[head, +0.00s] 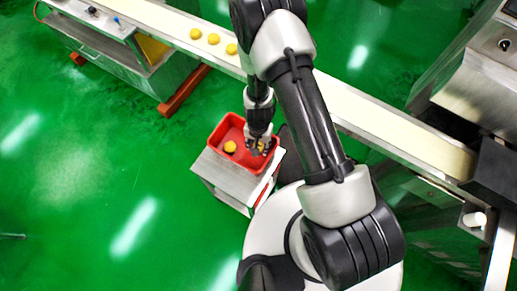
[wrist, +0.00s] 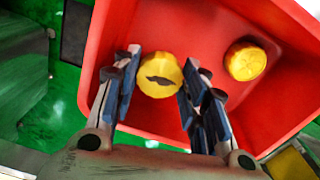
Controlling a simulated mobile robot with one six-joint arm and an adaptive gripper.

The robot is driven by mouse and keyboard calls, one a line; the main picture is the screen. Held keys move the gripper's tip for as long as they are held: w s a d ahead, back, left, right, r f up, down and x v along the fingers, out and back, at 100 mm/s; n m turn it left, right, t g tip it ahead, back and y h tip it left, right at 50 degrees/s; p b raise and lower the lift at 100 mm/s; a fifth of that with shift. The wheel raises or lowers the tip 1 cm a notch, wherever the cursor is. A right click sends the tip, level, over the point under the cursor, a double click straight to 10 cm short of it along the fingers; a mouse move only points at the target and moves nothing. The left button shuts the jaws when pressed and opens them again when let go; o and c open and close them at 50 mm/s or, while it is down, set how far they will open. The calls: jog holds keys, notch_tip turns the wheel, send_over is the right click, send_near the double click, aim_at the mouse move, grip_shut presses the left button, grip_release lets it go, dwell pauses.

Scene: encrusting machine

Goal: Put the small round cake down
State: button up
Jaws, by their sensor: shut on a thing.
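My gripper (head: 260,146) is inside or just above the red crate (head: 216,133), near its right side. In the wrist view, my gripper (wrist: 158,92) has its blue-padded fingers on both sides of a small round yellow cake (wrist: 160,72) with a dark mark on top. The crate's red floor (wrist: 190,30) is behind it. I cannot tell whether the held cake touches the floor. A second yellow cake (wrist: 245,61) lies in the crate, apart from the fingers; in the head view this cake (head: 230,147) is left of my gripper.
The crate stands on a pale metal stand (head: 215,170) beside my base. A conveyor belt (head: 365,125) runs behind, carrying several yellow cakes (head: 213,39) at its far left. Metal machines stand at the upper left and right. Green floor (head: 80,180) is open at left.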

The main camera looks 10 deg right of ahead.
jog(key=shift+f+b, duration=1)
jog(key=shift+f, duration=0.45)
jog(key=shift+f, duration=0.2)
jog(key=o, duration=0.8)
jog(key=shift+c, duration=0.2)
jog(key=shift+r, duration=0.1)
